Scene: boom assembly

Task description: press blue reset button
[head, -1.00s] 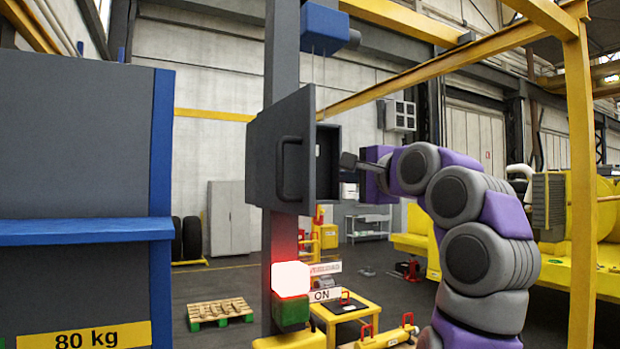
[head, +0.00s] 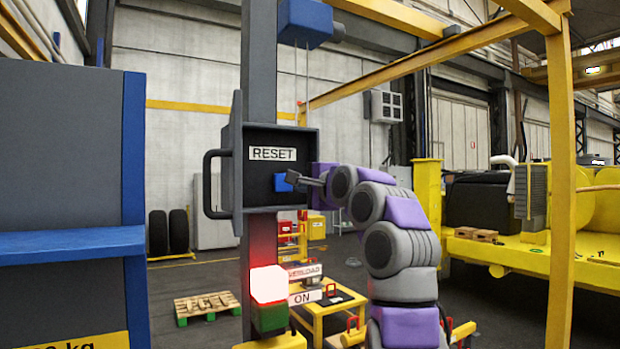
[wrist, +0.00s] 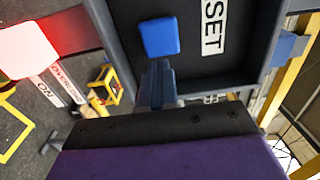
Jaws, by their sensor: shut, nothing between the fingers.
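The blue reset button (head: 283,182) sits inside an open dark box on a grey post, below a white RESET label (head: 273,153). It also shows in the wrist view (wrist: 159,37), just beyond my fingertips. My gripper (head: 293,177) is shut and empty, with its tips at the button's right side in the head view. In the wrist view my gripper (wrist: 160,68) points at the button's near edge. I cannot tell whether the tips touch it. The box door (head: 232,165) with its handle stands open to the left.
A glowing red lamp (head: 268,284) is lit on the post, beside OVERLOAD and ON signs (head: 304,297). A large grey and blue block (head: 65,180) stands at the left. A yellow frame post (head: 560,180) stands at the right. A pallet (head: 207,306) lies on the floor.

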